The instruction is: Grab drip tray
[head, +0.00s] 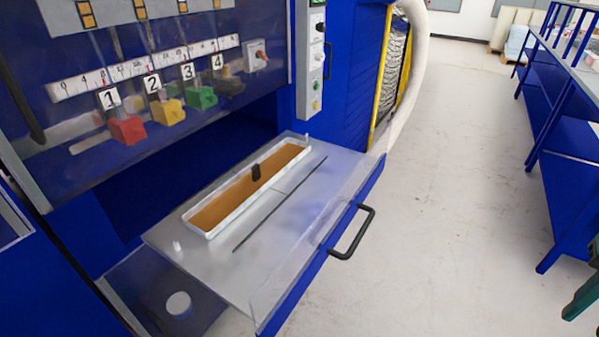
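The drip tray (228,207) is a long, narrow tray with a white rim and a brown inside. It lies on the grey metal shelf (300,218) that juts out from the blue machine, slanting from lower left to upper right. A small black handle (256,172) stands at about its middle. The tray looks level and nothing touches it from above. My gripper is not in view, so its state does not show.
The shelf's front has a clear raised edge and a black bar handle (353,232). Above the tray hang numbered coloured blocks (168,112) behind a clear panel. A blue bench (565,95) stands at right. The floor (455,180) between is clear.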

